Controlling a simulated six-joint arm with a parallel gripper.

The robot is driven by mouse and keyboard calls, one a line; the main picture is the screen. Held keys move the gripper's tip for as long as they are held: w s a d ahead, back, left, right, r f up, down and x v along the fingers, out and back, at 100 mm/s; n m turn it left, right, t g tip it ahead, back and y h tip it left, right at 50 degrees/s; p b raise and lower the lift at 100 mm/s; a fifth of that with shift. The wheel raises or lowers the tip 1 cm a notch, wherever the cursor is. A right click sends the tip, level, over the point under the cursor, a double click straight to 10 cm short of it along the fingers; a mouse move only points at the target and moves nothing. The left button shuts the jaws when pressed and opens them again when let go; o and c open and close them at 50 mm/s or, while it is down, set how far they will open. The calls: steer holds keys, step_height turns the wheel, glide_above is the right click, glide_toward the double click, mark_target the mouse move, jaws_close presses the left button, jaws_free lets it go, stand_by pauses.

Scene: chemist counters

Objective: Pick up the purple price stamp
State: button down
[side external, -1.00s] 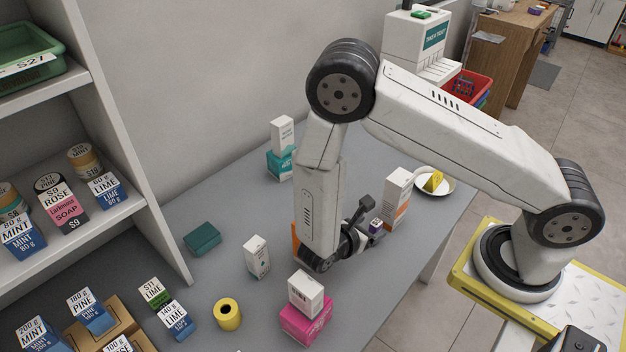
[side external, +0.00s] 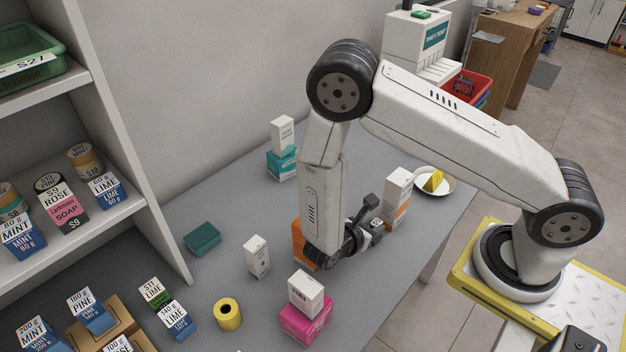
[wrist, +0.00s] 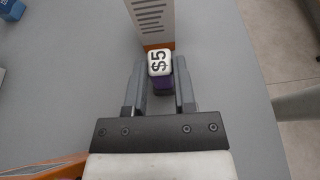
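The purple price stamp (wrist: 163,84) stands on the grey counter, with a white top marked "$5" in the wrist view. My gripper (wrist: 160,72) reaches around it, one finger on each side. The fingers are apart, with a narrow gap showing at the stamp's left side; firm contact does not show. In the side external view my gripper (side external: 370,221) is low over the counter, and it covers most of the stamp.
A white and orange box (side external: 396,199) stands just beyond the stamp. An orange box (side external: 304,247) is partly behind my wrist. A white box on a pink box (side external: 306,321) stands nearer the camera. A plate with a yellow wedge (side external: 433,182) is at the right.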

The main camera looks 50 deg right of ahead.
steer(key=shift+r, duration=0.2)
stand_by(0.3)
step_height(320, 180, up, 18)
steer(key=shift+f, duration=0.2)
stand_by(0.8)
steer(key=shift+s, duration=0.1)
stand_by(0.5)
